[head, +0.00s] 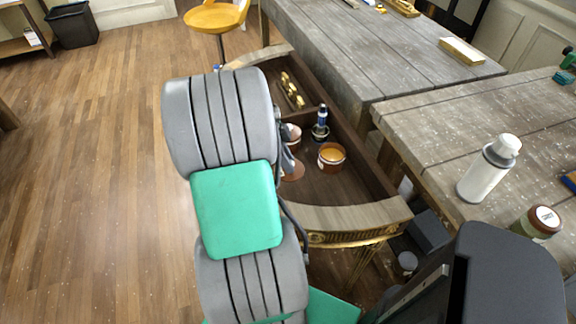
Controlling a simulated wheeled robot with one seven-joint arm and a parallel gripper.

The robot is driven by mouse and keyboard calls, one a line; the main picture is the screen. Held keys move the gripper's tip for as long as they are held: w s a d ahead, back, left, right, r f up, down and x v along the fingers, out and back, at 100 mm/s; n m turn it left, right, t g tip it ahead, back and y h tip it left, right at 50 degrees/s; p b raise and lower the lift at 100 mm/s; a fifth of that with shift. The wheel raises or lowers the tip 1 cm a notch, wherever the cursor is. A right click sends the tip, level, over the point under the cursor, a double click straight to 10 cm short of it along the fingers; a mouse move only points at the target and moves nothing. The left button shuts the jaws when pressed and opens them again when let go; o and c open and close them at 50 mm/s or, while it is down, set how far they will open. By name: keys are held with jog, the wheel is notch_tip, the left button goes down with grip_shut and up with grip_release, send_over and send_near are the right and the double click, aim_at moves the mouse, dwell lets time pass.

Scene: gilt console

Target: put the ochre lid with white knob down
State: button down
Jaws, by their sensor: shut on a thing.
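My gripper (286,155) is mostly hidden behind my own arm. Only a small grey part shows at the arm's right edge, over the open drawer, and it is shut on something. A reddish-brown piece (294,171) shows just below it, and a small white and brown piece (292,133) just above. The ochre lid with white knob cannot be made out clearly; its knob and any contact below are hidden. A round brown pot (331,156) with an ochre top or inside stands in the drawer, to the right of the gripper.
The wooden drawer (357,217) has a curved front and gilt trim. A dark blue bottle (321,122) and gilt pieces (292,90) are in it. Bare drawer floor shows below the pot. Grey tables (420,65) stand to the right, with a white bottle (489,168) and a jar (537,223).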

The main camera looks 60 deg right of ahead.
jog(key=d+f, duration=0.1)
jog(key=f, duration=0.1)
jog(key=w+d+f, duration=0.1)
jog(key=d+f, duration=0.1)
jog(key=w+d+f, duration=0.1)
jog(key=d+f, duration=0.1)
jog(key=shift+w+f, duration=0.1)
jog(key=shift+f+p, duration=0.3)
jog(key=shift+f, duration=1.45)
jog(key=c, duration=1.2)
grip_release()
jog(key=v, duration=1.2)
jog(key=w+a+r+n+t+h, duration=0.1)
jog(key=w+a+r+n+t, duration=0.3)
jog(key=w+a+n, duration=0.75)
jog(key=s+a+r+n+t+y, duration=0.1)
jog(key=a+n, duration=0.8)
jog(key=a, duration=0.6)
jog(key=s+a+r+n+t+y, duration=0.1)
jog(key=s+a+n+t+y, duration=0.1)
jog(key=a+n, duration=0.8)
jog(key=a, duration=0.4)
jog(key=shift+a+r, duration=0.25)
jog(key=shift+a, duration=0.15)
